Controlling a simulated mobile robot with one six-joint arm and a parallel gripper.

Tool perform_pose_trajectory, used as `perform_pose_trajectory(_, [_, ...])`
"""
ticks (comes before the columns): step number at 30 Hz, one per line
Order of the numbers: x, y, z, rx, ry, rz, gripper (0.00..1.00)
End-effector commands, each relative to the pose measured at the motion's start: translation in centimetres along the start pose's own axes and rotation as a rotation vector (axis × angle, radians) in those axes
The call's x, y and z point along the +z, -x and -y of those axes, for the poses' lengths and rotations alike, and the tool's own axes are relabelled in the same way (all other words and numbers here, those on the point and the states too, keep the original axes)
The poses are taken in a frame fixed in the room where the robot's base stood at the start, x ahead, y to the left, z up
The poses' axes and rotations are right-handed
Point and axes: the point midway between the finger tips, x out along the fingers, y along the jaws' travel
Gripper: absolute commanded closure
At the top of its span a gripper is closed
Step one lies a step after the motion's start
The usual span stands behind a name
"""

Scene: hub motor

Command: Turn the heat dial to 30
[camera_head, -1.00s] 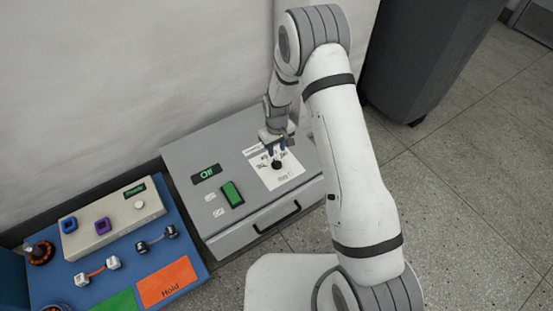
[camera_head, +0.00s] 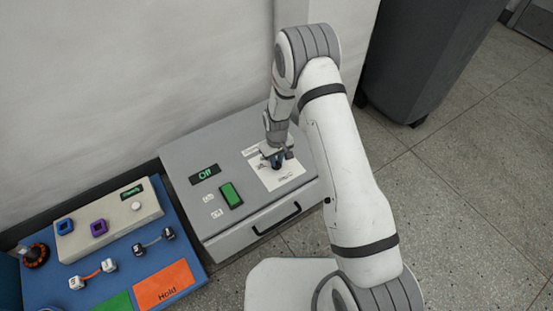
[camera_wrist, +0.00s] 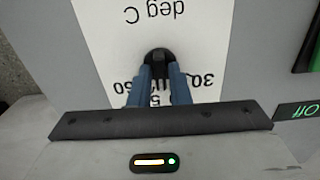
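The heat dial is a small black knob (camera_wrist: 158,56) on a white printed card (camera_head: 287,180), on top of a grey box (camera_head: 235,155). In the head view my gripper (camera_head: 277,162) covers the dial. The fingers hide part of the scale and the dial's setting.
The box also has a display reading "Off" (camera_head: 205,174), a green switch (camera_head: 231,195) and a front handle (camera_head: 277,218). A blue board (camera_head: 190,232) with a beige control panel (camera_head: 110,220) lies to the left. A dark bin (camera_head: 425,60) stands behind on the right.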

Motion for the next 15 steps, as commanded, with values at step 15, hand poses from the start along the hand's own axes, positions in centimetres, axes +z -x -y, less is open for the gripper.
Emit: perform_pose_trajectory(15, [-0.01,0.02,0.05,0.0,0.009,0.0,1.0])
